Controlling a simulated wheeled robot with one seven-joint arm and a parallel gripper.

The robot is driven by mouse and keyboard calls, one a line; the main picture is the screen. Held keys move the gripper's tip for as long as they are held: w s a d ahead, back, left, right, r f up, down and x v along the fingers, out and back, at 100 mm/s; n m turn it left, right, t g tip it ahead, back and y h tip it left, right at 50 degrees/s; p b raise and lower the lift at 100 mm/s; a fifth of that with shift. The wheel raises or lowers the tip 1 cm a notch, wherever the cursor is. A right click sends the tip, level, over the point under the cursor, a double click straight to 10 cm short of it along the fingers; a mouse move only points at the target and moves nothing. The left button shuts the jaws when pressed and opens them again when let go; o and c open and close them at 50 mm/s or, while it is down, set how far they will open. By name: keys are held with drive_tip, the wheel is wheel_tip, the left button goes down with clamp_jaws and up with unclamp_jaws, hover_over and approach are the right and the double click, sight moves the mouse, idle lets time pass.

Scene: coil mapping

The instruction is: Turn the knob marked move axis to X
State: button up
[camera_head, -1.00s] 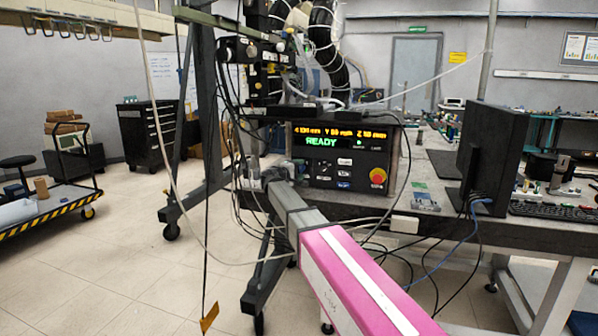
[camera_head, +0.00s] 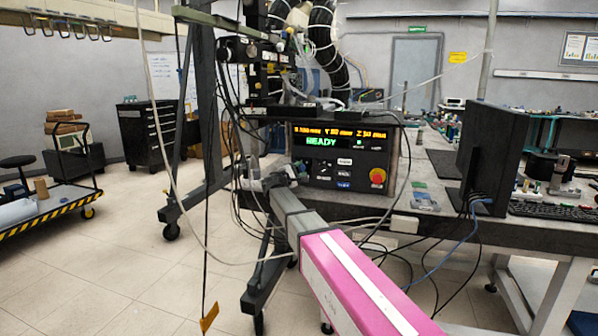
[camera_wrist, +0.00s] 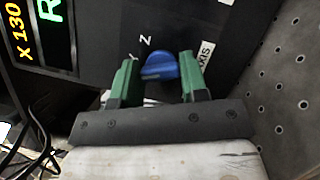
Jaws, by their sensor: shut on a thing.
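The blue knob (camera_wrist: 160,66) sits on the dark control panel (camera_head: 372,158), between the two green fingers of my gripper (camera_wrist: 160,76) in the wrist view. My gripper is shut on this knob. A white letter Z is printed above and left of the knob, and a label ending in "AXIS" (camera_wrist: 206,53) stands at its right. No X mark shows beside the knob, and I cannot tell exactly which mark it points to. In the head view my arm reaches the panel's left side, where the knob is too small to make out.
The lit display (camera_head: 338,137) shows READY and axis values. Cables hang around the panel and my arm. A black monitor (camera_head: 490,155) stands on the bench at right.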

drive_tip(key=shift+f+n+t, duration=0.1)
drive_tip(key=shift+n+t, duration=0.9)
drive_tip(key=shift+n, duration=1.6)
drive_tip(key=shift+y, duration=0.3)
drive_tip(key=o, duration=0.9)
drive_tip(key=shift+s, duration=0.1)
drive_tip(key=v, duration=1)
drive_tip(key=shift+s+a+f, duration=0.2)
drive_tip(key=shift+s, duration=0.05)
